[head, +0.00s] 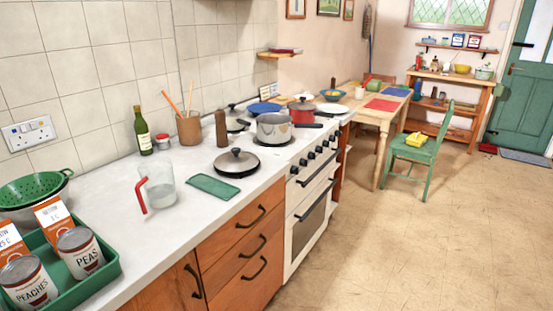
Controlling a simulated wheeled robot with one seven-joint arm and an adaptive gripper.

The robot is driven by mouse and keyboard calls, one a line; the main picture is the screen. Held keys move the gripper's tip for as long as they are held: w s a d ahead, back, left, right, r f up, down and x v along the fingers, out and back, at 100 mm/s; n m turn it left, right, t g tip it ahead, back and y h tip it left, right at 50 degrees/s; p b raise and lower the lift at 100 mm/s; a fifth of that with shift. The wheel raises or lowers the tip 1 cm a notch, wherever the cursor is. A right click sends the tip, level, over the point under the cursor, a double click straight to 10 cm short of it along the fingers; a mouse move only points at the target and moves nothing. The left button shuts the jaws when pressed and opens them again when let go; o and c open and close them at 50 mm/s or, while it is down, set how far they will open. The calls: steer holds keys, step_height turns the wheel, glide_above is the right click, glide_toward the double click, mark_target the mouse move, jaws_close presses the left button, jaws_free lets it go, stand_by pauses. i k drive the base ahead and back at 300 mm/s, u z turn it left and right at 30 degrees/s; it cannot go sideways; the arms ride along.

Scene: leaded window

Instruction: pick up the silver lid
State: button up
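A silver lid (238,158) with a dark knob on top sits on the white worktop in the head view. It lies on or over a round black pan or plate (222,172) whose dark rim shows around it. I cannot tell whether the lid rests on a pan or has a black edge of its own. Another lid-like shape with a dark knob (231,108) shows further back near the stove, partly hidden. My gripper is not in view.
A green cloth (213,187) and a glass jug with a red handle (160,190) lie near the lid. A brown pepper mill (221,129) and a steel pot (274,130) stand behind. A green tray (112,265) with cans fills the left. The floor at right is clear.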

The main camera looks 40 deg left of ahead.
mark_target(236, 161)
steer(key=z, duration=0.05)
steer(key=i, duration=0.1)
steer(key=u, duration=2.35)
